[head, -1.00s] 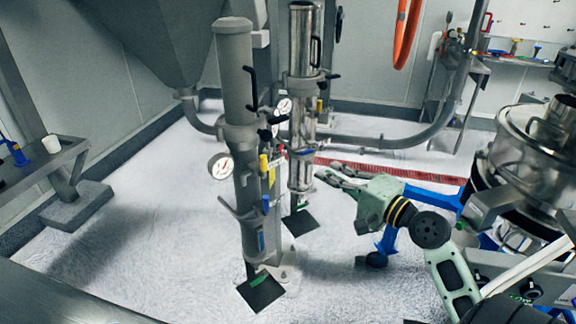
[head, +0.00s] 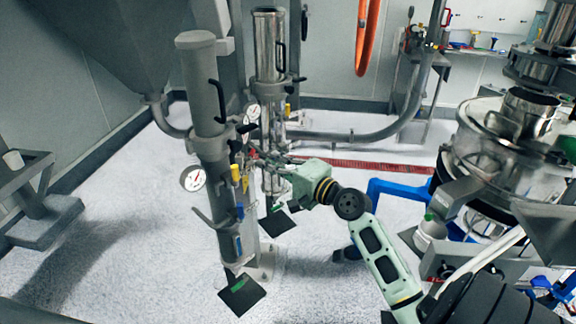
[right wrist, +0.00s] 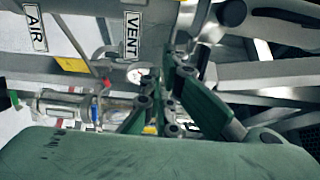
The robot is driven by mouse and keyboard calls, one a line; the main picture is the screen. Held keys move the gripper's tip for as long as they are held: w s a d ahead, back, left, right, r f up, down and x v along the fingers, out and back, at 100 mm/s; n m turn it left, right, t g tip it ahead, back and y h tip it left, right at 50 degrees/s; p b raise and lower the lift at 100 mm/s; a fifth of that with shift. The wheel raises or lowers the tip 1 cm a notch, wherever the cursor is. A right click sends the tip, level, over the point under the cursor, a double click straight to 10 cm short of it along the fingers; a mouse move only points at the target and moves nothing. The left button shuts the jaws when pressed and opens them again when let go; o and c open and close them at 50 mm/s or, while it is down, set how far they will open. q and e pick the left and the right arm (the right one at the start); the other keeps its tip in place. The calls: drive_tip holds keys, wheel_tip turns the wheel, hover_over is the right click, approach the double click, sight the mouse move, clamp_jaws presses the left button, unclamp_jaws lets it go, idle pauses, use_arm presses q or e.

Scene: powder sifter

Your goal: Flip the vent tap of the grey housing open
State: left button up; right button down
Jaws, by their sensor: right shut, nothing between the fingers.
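The grey housing (head: 205,95) is a tall upright cylinder left of centre in the head view, with a dial gauge on its left. Small yellow (head: 236,174) and blue (head: 239,211) parts show on its right side; I cannot tell which is the vent tap or how it is set. My right gripper (head: 258,159) is beside the housing's right side, its fingertips partly lost among the fittings. In the right wrist view its fingers (right wrist: 166,90) are shut and empty, below and right of a VENT label (right wrist: 132,37). Contact is unclear. My left gripper is out of view.
A shiny steel housing (head: 268,50) stands close behind the grey one. An AIR label (right wrist: 36,28) hangs left of the VENT label. The steel sifter (head: 490,135) fills the right side. Floor (head: 120,240) is open at the left.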

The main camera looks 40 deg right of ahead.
sight(237, 165)
drive_tip(key=a+p, duration=0.1)
drive_tip(key=a, duration=0.3)
drive_tip(key=shift+w+p, duration=0.1)
drive_tip(key=shift+p, duration=0.3)
drive_tip(key=shift+a+r+n+p, duration=0.15)
drive_tip(key=shift+a+r+n, duration=0.1)
drive_tip(key=shift+n, duration=0.3)
drive_tip(key=shift+a+r+n+p, duration=0.15)
drive_tip(key=shift+r+n, duration=0.05)
drive_tip(key=shift+n, duration=0.35)
drive_tip(key=a+n+p, duration=0.1)
drive_tip(key=a+r+n+p, duration=0.1)
drive_tip(key=n, duration=0.1)
drive_tip(key=a+n+p, duration=0.1)
drive_tip(key=n, duration=0.1)
drive_tip(key=shift+s+a+r, duration=0.2)
drive_tip(key=shift+a+r, duration=0.1)
drive_tip(key=shift+a, duration=0.1)
idle(0.6)
